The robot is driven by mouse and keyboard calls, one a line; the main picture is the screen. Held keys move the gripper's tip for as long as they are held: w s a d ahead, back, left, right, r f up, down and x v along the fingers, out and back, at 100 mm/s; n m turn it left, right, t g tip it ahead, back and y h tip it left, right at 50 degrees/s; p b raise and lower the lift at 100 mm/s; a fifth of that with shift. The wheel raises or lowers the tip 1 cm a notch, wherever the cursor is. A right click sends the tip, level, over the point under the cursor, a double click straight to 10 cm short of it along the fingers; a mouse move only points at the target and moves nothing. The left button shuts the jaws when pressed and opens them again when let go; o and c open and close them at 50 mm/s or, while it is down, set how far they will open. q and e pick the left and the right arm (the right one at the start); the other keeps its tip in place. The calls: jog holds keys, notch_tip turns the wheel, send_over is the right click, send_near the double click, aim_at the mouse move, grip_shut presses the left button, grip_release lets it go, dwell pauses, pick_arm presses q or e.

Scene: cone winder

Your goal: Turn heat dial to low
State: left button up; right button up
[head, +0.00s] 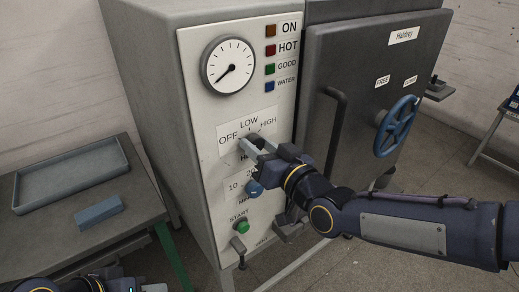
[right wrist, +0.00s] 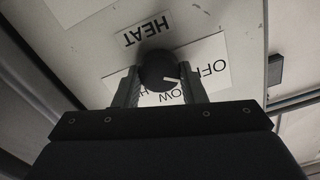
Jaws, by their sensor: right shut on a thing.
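The heat dial (right wrist: 157,70) is a round dark knob with a white pointer mark. It sits on a white plate (head: 228,147) marked OFF, LOW and HIGH on the machine's front panel. My right gripper (right wrist: 160,88) is shut on the dial, one finger on each side. In the right wrist view the labels appear upside down, and the white mark points toward the OFF side, about between OFF and LOW. In the head view my right gripper (head: 254,145) covers most of the dial. My left gripper (head: 152,288) shows only partly at the bottom left edge.
Below the dial are a blue knob (head: 254,188) and a green START button (head: 243,227). A round gauge (head: 229,62) is above. A dark door with a blue handwheel (head: 396,126) is at right. A bench with a tray (head: 70,172) and blue block (head: 99,212) stands left.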

jog(key=shift+f+m+b, duration=0.2)
jog(key=shift+m+b, duration=5.2)
jog(key=shift+b, duration=0.6)
jog(key=o, duration=1)
